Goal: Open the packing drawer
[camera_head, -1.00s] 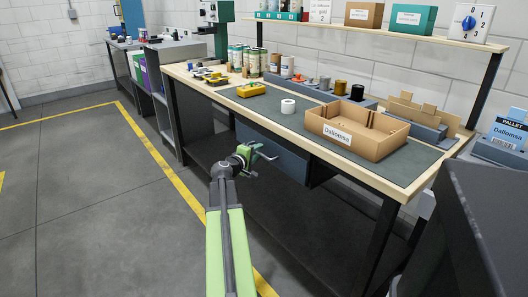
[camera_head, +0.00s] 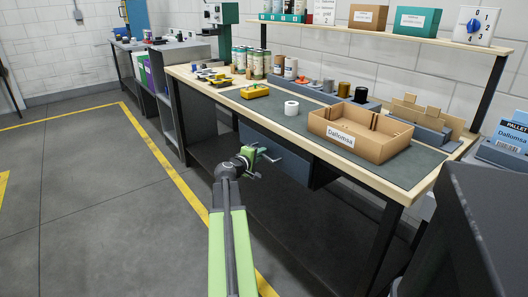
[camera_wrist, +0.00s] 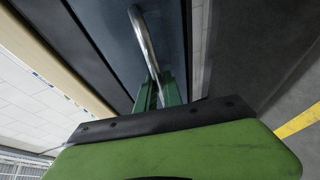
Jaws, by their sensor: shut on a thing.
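The packing drawer (camera_head: 283,160) is a dark blue-grey front under the workbench top. It also fills the upper middle of the wrist view (camera_wrist: 125,35). Its handle (camera_wrist: 146,40) is a silver bar that runs down between my green fingers in the wrist view. My gripper (camera_head: 264,159) is at the drawer front in the head view, and it shows close up in the wrist view (camera_wrist: 161,92). It is shut on the drawer handle. The drawer looks flush under the bench or nearly so; I cannot tell if a gap shows.
The workbench (camera_head: 425,185) carries a cardboard box (camera_head: 340,138) marked Daltomsa, a white roll (camera_head: 291,107), a yellow item (camera_head: 254,91) and several cans. A dark panel (camera_head: 480,230) stands at the right. Open floor (camera_head: 80,200) lies to the left.

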